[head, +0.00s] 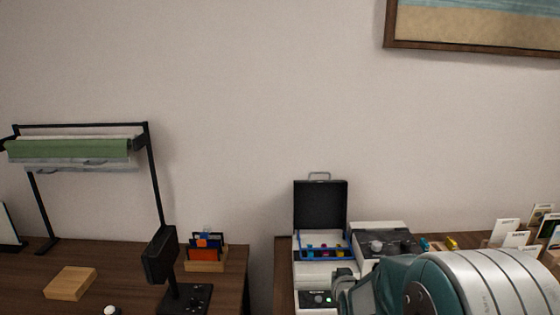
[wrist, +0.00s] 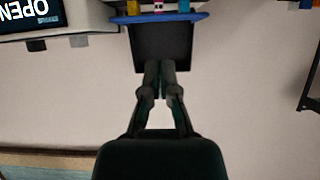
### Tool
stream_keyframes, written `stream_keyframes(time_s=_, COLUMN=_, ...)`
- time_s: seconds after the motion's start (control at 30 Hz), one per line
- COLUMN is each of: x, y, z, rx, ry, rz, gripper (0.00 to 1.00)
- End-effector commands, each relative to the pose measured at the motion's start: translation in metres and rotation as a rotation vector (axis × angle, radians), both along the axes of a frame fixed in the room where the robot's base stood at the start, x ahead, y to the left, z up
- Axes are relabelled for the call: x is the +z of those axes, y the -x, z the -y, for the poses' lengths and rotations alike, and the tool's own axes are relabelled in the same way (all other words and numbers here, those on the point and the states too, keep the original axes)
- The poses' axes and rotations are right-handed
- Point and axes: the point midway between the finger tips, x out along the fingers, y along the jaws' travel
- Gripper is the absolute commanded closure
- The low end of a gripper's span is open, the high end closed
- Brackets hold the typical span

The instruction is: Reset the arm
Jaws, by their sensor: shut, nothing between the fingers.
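My gripper (wrist: 160,72) shows in the wrist view, with its two dark fingers together and nothing between them. Its fingertips overlap a black panel (wrist: 162,44) in the picture; I cannot tell how far apart they are. In the head view, my arm (head: 470,283), teal with a silver-grey section, fills the lower right. The gripper's fingers cannot be made out there.
In the head view, an open black-lidded case (head: 320,205) stands behind white devices. Cards (head: 515,240) stand at right. At left are a rack with a green roll (head: 70,149), a wooden block (head: 70,283) and a black stand (head: 160,255). A gap separates two tables.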

Motion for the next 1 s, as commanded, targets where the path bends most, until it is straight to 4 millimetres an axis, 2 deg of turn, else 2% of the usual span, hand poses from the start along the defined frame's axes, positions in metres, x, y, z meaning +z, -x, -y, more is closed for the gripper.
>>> stream_keyframes(time_s=0.03, x=0.016, y=0.011, z=0.0, rx=0.0, ry=0.0, rz=-0.021, gripper=1.0)
stream_keyframes(time_s=0.2, x=0.051, y=0.051, z=0.0, rx=0.0, ry=0.0, rz=-0.124, gripper=1.0)
stream_keyframes(time_s=0.37, x=0.077, y=0.097, z=0.0, rx=0.0, ry=0.0, rz=-0.223, gripper=1.0)
stream_keyframes(time_s=0.5, x=0.096, y=0.142, z=0.001, rx=0.0, ry=0.0, rz=-0.308, gripper=1.0)
stream_keyframes(time_s=0.7, x=0.113, y=0.213, z=0.001, rx=0.0, ry=0.0, rz=-0.431, gripper=1.0)
stream_keyframes(time_s=0.9, x=0.12, y=0.285, z=0.001, rx=-0.001, ry=0.001, rz=-0.547, gripper=1.0)
stream_keyframes(time_s=1.0, x=0.12, y=0.311, z=0.001, rx=-0.001, ry=0.001, rz=-0.593, gripper=1.0)
